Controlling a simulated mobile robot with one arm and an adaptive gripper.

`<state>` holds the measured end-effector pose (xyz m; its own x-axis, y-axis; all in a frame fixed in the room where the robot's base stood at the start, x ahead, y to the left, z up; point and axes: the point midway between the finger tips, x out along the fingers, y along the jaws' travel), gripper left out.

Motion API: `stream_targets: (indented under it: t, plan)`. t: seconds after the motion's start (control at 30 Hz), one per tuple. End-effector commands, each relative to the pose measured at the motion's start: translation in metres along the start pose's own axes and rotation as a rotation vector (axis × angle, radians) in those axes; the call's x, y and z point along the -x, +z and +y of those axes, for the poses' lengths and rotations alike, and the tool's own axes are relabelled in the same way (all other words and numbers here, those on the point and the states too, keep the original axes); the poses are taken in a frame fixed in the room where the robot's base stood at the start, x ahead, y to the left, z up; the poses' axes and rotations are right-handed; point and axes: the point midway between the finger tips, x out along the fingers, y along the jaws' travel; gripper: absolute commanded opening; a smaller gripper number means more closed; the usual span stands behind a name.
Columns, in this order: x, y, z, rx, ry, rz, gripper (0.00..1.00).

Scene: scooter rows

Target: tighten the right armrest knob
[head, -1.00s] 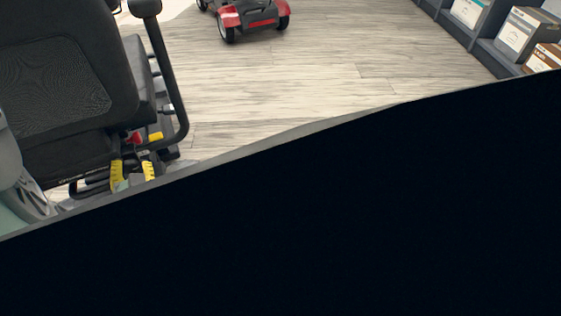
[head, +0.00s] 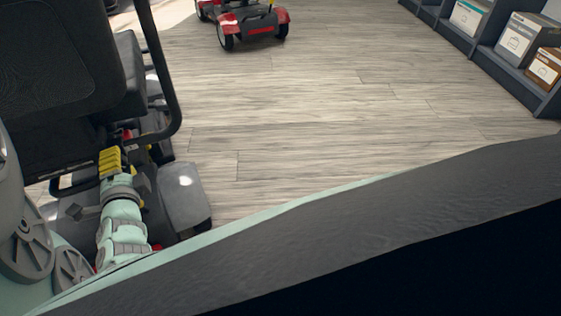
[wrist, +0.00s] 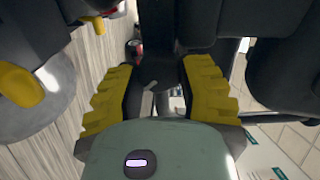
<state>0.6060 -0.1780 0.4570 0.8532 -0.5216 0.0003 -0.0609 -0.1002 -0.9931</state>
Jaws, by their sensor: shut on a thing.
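The black scooter seat (head: 50,60) is at the left of the head view, seen from behind. Its right armrest (head: 165,75) is a black bent tube beside the backrest. My gripper (head: 112,162) has ribbed yellow fingers and is low behind the seat, near the armrest's lower end. In the wrist view my gripper (wrist: 160,88) has its fingers on both sides of a dark part (wrist: 163,68), which seems to be the right armrest knob. The fingers hide much of it, and the knob's shape is not clear. In the head view the knob is hidden.
A yellow-ended lever (wrist: 20,85) and another yellow piece (wrist: 97,25) are left of the fingers. A grey scooter body part (head: 185,195) is right of my arm. A red scooter (head: 250,20) stands ahead, boxed shelves (head: 500,45) at right. The floor between is clear.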

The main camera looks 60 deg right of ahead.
Motion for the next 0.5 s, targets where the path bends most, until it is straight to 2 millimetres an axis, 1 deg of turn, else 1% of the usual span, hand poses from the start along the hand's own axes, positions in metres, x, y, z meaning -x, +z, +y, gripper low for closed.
stream_targets:
  t: [0.03, 0.1, 0.5]
  plan:
    - [0.0004, -0.0013, 0.0057, -0.047, 0.002, 0.006, 0.03]
    - [0.0005, -0.0016, 0.0067, -0.113, 0.003, 0.006, 0.03]
    - [0.0001, -0.0015, 0.0062, -0.477, 0.000, 0.007, 0.03]
